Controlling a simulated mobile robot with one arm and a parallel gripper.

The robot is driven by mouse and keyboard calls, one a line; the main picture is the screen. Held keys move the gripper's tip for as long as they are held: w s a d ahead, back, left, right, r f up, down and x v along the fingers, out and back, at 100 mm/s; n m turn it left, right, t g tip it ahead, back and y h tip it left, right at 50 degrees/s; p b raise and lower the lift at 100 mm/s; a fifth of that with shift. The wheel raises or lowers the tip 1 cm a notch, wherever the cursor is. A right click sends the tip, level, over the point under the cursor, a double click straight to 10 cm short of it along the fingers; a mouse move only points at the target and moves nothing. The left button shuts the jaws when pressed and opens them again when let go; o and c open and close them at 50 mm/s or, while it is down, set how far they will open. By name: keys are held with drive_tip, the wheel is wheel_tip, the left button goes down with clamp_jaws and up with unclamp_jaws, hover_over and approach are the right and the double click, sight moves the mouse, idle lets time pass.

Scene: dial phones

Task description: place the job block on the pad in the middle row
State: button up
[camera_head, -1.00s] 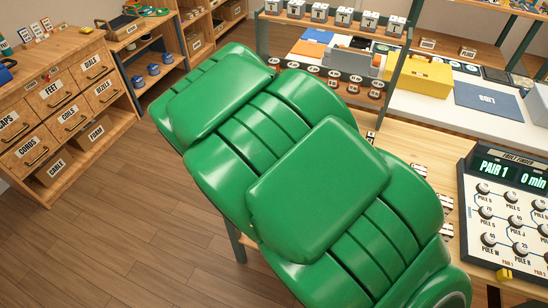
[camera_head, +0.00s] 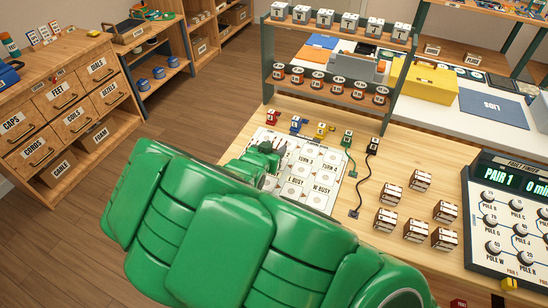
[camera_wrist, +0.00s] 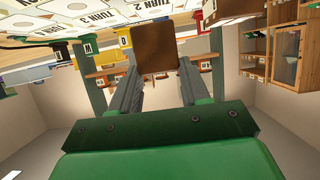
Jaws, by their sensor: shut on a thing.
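My gripper (camera_wrist: 155,64) is shut on a brown-faced block (camera_wrist: 154,46), taken as the job block, held between its two grey fingers in the wrist view. In the head view my gripper (camera_head: 266,153) is over the upper left part of a white board (camera_head: 329,190), and the arm hides the board's left and lower parts. The held block cannot be made out there. The board has pads with round marks and labels such as TURN 2 and L BUSY. Which pads form the middle row is not clear. Whether the block touches the board cannot be told.
Red, blue, yellow, green and black plugs stand along the board's back edge, the black one (camera_head: 373,146) with a cord. Several brown-and-white blocks (camera_head: 416,229) stand to the right. A fault finder panel (camera_head: 510,215) is at far right. A two-tier rack (camera_head: 335,90) stands behind.

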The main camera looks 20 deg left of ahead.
drive_tip(key=shift+f, duration=1.95)
drive_tip(key=o, duration=1.1)
drive_tip(key=shift+f, duration=0.15)
drive_tip(key=shift+c, duration=0.2)
drive_tip(key=shift+s+r, duration=0.1)
drive_tip(key=shift+r, duration=0.1)
drive_tip(key=v, duration=1.1)
drive_tip(key=shift+s+r, duration=0.25)
drive_tip(key=shift+s, duration=0.1)
